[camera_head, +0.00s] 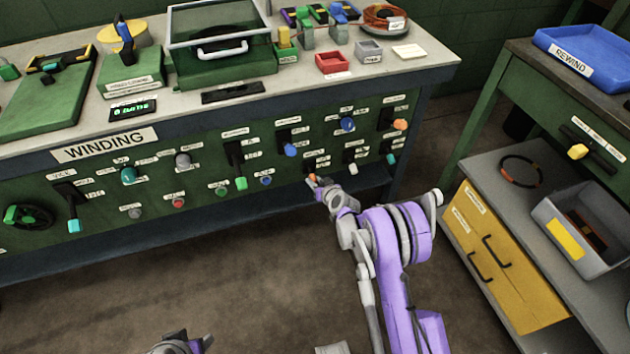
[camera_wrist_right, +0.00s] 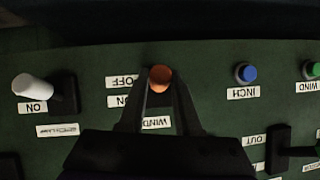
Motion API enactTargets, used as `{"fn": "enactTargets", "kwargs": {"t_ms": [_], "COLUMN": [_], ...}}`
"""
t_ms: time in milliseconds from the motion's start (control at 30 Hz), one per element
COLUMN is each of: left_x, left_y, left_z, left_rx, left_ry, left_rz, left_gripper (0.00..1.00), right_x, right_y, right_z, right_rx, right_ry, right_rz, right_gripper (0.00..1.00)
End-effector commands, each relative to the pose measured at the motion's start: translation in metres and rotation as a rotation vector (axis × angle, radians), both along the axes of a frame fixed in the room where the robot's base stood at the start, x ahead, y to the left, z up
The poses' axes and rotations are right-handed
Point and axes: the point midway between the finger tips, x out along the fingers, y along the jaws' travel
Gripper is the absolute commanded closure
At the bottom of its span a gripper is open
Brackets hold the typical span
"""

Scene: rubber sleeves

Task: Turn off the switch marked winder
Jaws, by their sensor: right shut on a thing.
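The switch under a label reading "WIND..." has an orange knob (camera_wrist_right: 160,77); the rest of that word is covered by my gripper. In the right wrist view, which is upside down, the knob is level with its OFF label (camera_wrist_right: 122,81), and its ON label (camera_wrist_right: 118,101) is partly covered. My right gripper (camera_wrist_right: 159,88) has its two dark fingers on either side of this knob, shut on it. In the head view the right gripper (camera_head: 316,182) reaches the panel's lower edge. My left gripper (camera_head: 188,343) shows only in part at the bottom edge, away from the panel.
A switch with a white knob (camera_wrist_right: 33,88) and a blue INCH button (camera_wrist_right: 245,73) flank the held switch. The green winding panel (camera_head: 215,158) carries several other switches and buttons. A rewind bench (camera_head: 545,85) and yellow cabinet (camera_head: 500,260) stand at right. The floor in front is clear.

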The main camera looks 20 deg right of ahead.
Motion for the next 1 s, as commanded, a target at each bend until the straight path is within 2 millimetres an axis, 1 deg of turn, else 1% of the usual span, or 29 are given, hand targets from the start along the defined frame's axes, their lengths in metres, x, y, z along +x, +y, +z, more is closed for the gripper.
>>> {"fn": "enactTargets", "kwargs": {"t_ms": [233,600,633,767,800,1000], "left_x": [0.0001,0.0001,0.0001,0.0001,0.0001,0.0001], "left_y": [0.0,0.0,0.0,0.0,0.0,0.0], "left_z": [-0.0003,-0.0004,-0.0004,-0.0004,-0.0004,-0.0004], "left_rx": [0.0,0.0,0.0,0.0,0.0,0.0], "left_ry": [0.0,0.0,0.0,0.0,0.0,0.0], "left_rz": [0.0,0.0,0.0,0.0,0.0,0.0], "left_gripper": [0.5,0.5,0.5,0.5,0.5,0.5], "right_x": [0.0007,0.0008,0.0008,0.0009,0.0009,0.0008], "right_y": [-0.0005,-0.0004,-0.0004,-0.0002,-0.0002,0.0], "right_z": [-0.0025,-0.0027,-0.0027,-0.0027,-0.0027,-0.0026], "right_rx": [0.002,0.002,0.002,0.002,0.002,0.002], "right_ry": [-0.042,-0.046,-0.046,-0.046,-0.046,-0.045], "right_rz": [-0.001,0.0,0.0,0.0,0.0,0.0], "right_gripper": [1.0,1.0,0.66,0.42,0.37,0.37]}}
